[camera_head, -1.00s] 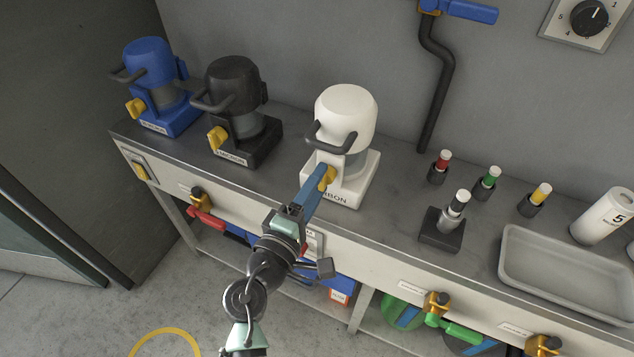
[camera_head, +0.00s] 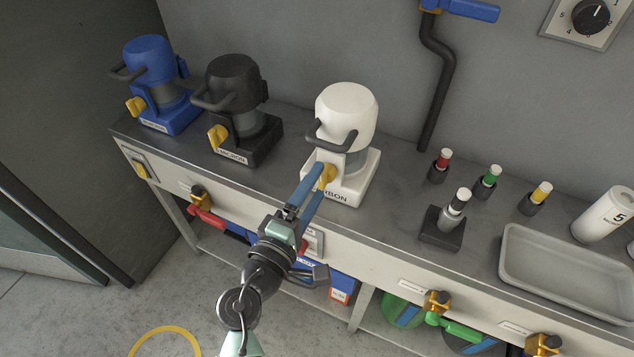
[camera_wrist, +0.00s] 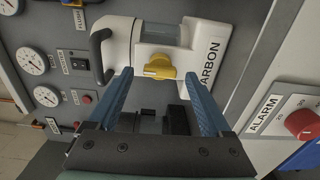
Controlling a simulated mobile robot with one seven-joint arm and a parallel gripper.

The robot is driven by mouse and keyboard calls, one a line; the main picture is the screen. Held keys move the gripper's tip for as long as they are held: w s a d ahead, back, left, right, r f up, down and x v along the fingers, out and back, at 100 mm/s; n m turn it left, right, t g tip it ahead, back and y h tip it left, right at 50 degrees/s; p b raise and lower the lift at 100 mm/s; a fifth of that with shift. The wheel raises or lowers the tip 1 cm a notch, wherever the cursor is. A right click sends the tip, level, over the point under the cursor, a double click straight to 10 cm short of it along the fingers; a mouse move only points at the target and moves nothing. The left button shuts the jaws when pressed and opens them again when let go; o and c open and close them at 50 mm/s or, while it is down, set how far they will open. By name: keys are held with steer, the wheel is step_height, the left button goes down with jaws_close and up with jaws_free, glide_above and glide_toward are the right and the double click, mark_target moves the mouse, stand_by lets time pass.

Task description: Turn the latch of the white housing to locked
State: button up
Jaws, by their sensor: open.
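The white housing (camera_head: 346,118) stands on the bench, with a dark handle and a base marked "CARBON"; it also shows in the wrist view (camera_wrist: 122,47). Its yellow latch (camera_head: 327,175) is on the front, and in the wrist view the latch (camera_wrist: 160,67) has its grip pointing left, across the picture. My gripper (camera_head: 318,182) is open, its two blue fingers pointing at the latch. In the wrist view the fingertips of my gripper (camera_wrist: 156,80) lie either side of the latch, apart from it. The right finger is close to the housing's base. Whether either touches the housing is unclear.
A black housing (camera_head: 236,108) and a blue housing (camera_head: 155,82) stand to the left on the bench. An alarm knob (camera_wrist: 302,124) is close by my gripper in the wrist view.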

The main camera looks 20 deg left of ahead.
steer(key=s, duration=1.1)
steer(key=shift+s+a+b, duration=0.2)
steer(key=shift+s+b, duration=0.15)
steer(key=shift+b, duration=0.1)
steer(key=shift+w, duration=0.1)
steer(key=w+d+r+m+t+h, duration=0.1)
steer(key=w+d+r+m, duration=0.25)
steer(key=r, duration=0.45)
steer(key=w+d+r+m+t, duration=0.1)
steer(key=w+d+r+m, duration=0.3)
steer(key=r, duration=0.4)
steer(key=w+d+r+m+h, duration=0.1)
steer(key=w+d+r+m, duration=0.1)
steer(key=w+r+m, duration=0.4)
steer(key=s+d+r+m+t+y+p, duration=0.1)
steer(key=s+d+r+t, duration=0.2)
steer(key=r, duration=0.7)
steer(key=s+d+r+m+t+y+p, duration=0.15)
steer(key=s+r, duration=0.35)
steer(key=r, duration=0.5)
steer(key=s+d+r+m+t, duration=0.2)
steer(key=s+d+r+t, duration=0.15)
steer(key=r, duration=0.65)
step_height(320, 180, up, 16)
steer(key=p, duration=1.5)
steer(key=shift+w+a+f+g+p, duration=0.2)
steer(key=shift+a+g+p, duration=0.1)
steer(key=shift+p, duration=0.1)
